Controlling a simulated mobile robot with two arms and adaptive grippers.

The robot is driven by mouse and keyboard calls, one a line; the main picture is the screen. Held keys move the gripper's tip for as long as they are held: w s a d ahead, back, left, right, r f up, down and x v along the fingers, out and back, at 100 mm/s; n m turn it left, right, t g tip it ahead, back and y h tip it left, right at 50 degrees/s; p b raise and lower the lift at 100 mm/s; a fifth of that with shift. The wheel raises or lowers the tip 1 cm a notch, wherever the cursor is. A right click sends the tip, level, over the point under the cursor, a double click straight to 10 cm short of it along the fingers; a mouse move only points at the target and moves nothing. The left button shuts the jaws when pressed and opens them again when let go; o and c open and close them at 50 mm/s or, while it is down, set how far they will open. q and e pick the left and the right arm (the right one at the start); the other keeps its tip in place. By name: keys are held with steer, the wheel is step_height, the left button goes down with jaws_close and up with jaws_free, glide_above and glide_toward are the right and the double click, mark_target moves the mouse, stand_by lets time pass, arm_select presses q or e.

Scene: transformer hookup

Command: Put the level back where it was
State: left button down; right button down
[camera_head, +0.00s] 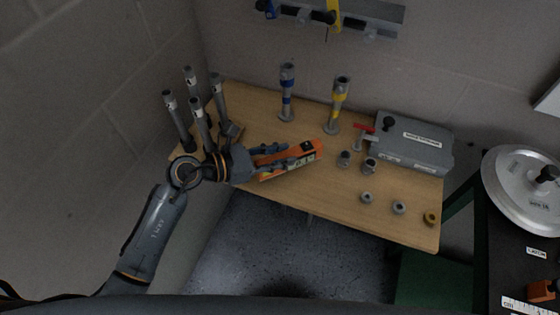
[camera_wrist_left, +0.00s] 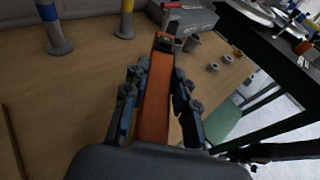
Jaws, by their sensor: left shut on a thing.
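The level is an orange bar (camera_head: 303,152) with a dark and yellowish face, over the front middle of the wooden table. My left gripper (camera_head: 284,156) comes in from the left and is shut on the level, with a finger on each side of it. In the left wrist view the level (camera_wrist_left: 157,95) runs away from me between the two fingers (camera_wrist_left: 155,100). I cannot tell whether the level touches the table top or is held just above it. My right gripper is in neither view.
The wooden table (camera_head: 310,204) holds a blue-banded post (camera_head: 287,95), a yellow-banded post (camera_head: 337,107), several grey posts (camera_head: 201,118) at left and a grey box (camera_head: 411,143) at right. Small rings (camera_head: 399,207) lie near the front right edge. A round lidded pot (camera_head: 527,190) stands farther right.

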arm_select(q)
step_height(320, 180, down, 3)
steer(key=shift+w+f, duration=0.1)
steer(key=shift+f, duration=0.2)
steer(key=c, duration=1.1)
jaws_free()
steer(key=shift+o, duration=0.2)
